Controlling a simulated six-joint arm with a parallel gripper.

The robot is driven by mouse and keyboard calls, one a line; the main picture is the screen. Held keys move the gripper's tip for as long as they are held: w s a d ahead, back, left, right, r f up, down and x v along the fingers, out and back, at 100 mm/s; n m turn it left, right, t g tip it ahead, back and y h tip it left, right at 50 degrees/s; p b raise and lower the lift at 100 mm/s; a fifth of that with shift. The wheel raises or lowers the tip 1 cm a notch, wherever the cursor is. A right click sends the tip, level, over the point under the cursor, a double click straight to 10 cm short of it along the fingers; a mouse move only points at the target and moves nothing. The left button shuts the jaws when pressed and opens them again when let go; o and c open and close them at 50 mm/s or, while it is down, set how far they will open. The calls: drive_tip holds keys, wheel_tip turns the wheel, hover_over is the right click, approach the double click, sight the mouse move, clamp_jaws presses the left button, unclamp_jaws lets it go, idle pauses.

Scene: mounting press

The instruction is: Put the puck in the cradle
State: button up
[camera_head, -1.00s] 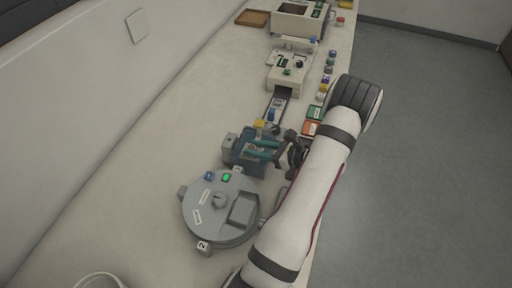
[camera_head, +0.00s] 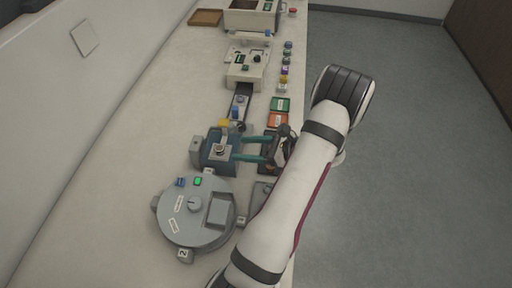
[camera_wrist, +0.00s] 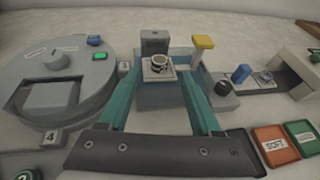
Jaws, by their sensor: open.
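A small round silvery puck (camera_wrist: 158,63) with a dark top sits on a pale square plate, which looks like the cradle (camera_wrist: 150,77), on the blue-grey block (camera_head: 212,166). The puck also shows in the head view (camera_head: 219,150). My gripper (camera_head: 238,146) is open, with its two teal fingers level and pointing left at the block. In the wrist view the fingers (camera_wrist: 158,85) lie either side of the block's front, with the puck beyond and between them. They hold nothing, and the puck looks clear of both.
A round grey machine (camera_head: 195,212) with numbered tabs stands close in front of the block. A dark strip (camera_head: 240,103) leads to a cream machine (camera_head: 246,66). Green and orange trays (camera_head: 279,120) line the bench edge.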

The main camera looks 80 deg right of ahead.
drive_tip(key=d+v, duration=0.1)
drive_tip(key=v, duration=0.4)
drive_tip(key=w+a+r+n+g+y, duration=0.45)
drive_tip(key=w+a+n, duration=0.25)
drive_tip(key=w+a, duration=0.3)
drive_tip(key=w+a+r+n+g+y, duration=0.3)
drive_tip(key=w+a+r+n+y, duration=0.15)
drive_tip(key=w+a+n, duration=0.4)
drive_tip(key=a+r+n+g, duration=0.3)
drive_tip(key=a+n+g, duration=0.4)
drive_tip(key=a, duration=0.9)
drive_tip(key=s+a+n+h, duration=0.4)
drive_tip(key=s+a+n, duration=0.3)
drive_tip(key=n, duration=0.3)
drive_tip(key=shift+f+h, duration=0.2)
drive_tip(key=shift+h, duration=0.2)
